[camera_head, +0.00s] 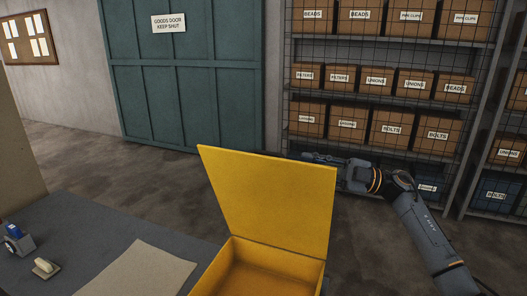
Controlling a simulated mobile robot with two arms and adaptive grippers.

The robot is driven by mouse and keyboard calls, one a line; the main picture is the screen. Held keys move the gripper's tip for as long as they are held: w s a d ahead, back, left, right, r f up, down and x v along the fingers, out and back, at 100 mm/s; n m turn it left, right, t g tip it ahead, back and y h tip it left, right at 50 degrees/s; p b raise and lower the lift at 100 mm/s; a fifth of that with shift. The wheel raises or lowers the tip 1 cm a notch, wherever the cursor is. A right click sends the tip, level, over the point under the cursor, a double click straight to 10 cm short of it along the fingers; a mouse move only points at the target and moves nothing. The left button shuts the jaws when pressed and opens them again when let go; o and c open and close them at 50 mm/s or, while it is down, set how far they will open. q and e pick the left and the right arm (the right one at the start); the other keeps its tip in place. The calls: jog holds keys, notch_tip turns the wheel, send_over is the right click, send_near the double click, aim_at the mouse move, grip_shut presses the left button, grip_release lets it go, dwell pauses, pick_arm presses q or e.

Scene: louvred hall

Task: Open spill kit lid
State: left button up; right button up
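The spill kit is a yellow box (300,258) at the bottom centre, cut off by the lower edge of the view. Its yellow lid (270,200) stands raised at the box's back edge, tilted a little, and the part of the inside in view looks empty. My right gripper (312,157) is behind the lid's top right edge, its arm coming in from the right. The lid hides part of it, and I cannot tell whether its fingers are open or touch the lid. My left gripper is not in view.
A dark worktop (60,225) at lower left carries a brown sheet (140,272), a tape dispenser (17,240) and a small pale-handled item (45,267). Behind are a green door (185,90) and mesh-fronted shelves (390,45) of labelled boxes. Open floor (120,165) lies between.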

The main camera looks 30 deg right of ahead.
aim_at(267, 154)
jog(key=p+x, duration=0.1)
jog(key=x, duration=0.3)
jog(key=shift+a+r+p, duration=0.1)
jog(key=shift+r+p, duration=0.25)
jog(key=p+x, duration=0.2)
jog(key=x, duration=0.3)
jog(key=shift+w+a, duration=0.2)
jog(key=shift+a, duration=0.2)
jog(key=shift+w+a+f, duration=0.1)
jog(key=shift+a, duration=0.1)
grip_shut()
